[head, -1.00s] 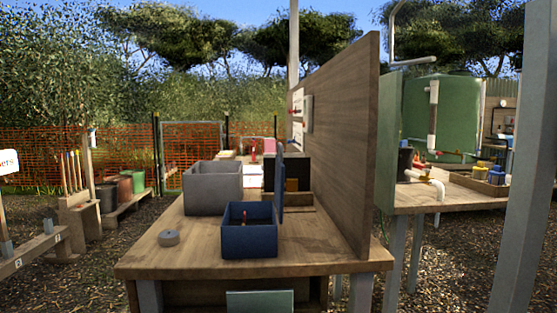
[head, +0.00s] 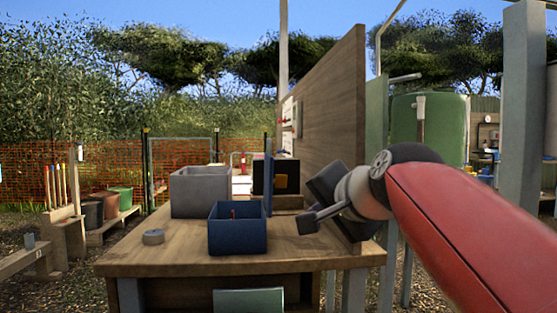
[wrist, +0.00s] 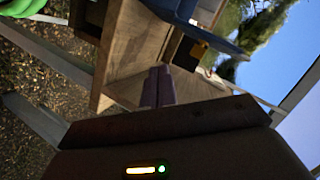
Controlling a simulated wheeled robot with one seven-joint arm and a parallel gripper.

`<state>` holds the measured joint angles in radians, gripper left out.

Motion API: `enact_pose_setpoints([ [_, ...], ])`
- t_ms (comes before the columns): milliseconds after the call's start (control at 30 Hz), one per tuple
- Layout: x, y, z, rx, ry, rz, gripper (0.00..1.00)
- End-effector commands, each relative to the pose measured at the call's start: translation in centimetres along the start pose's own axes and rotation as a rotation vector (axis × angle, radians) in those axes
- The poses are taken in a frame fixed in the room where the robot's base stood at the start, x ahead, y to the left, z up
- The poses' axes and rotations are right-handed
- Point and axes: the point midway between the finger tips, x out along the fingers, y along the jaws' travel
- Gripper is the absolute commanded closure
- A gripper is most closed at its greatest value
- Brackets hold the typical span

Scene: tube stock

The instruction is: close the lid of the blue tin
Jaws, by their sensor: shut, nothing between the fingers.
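The blue tin (head: 238,242) stands on the wooden table, open at the top, with a small reddish thing showing inside. Its lid (head: 269,185) stands upright along the tin's right side. My gripper (head: 305,223) is to the right of the tin and lid, over the table's right part, reaching in from the right. It is shut and empty, apart from the lid. In the wrist view the shut fingers (wrist: 157,86) point toward the table, and blue parts of the tin and lid (wrist: 214,38) show at the top, partly cut off.
A grey open box (head: 200,193) stands behind the tin. A small grey round piece (head: 153,237) lies to its left. A dark box with a yellow-orange patch (head: 279,181) is behind the lid. A tall wooden panel (head: 335,105) rises along the table's right side.

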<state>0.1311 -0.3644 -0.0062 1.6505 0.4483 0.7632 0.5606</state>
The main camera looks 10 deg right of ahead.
Motion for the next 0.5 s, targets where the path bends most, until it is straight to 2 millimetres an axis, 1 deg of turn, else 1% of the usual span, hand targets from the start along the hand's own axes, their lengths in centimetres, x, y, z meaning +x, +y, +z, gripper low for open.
enact_pose_setpoints([
  [33,0.5,-1.6,-1.8,0.078,0.037,-0.065,1.00],
  [100,0.3,-4.4,-4.3,0.183,0.072,-0.154,1.00],
  [200,-0.3,-7.3,-6.8,0.296,0.100,-0.258,1.00],
  [333,-1.0,-9.4,-8.5,0.374,0.114,-0.336,1.00],
  [433,-1.0,-10.1,-9.0,0.395,0.115,-0.356,1.00],
  [500,-0.5,-10.4,-9.2,0.397,0.115,-0.357,1.00],
])
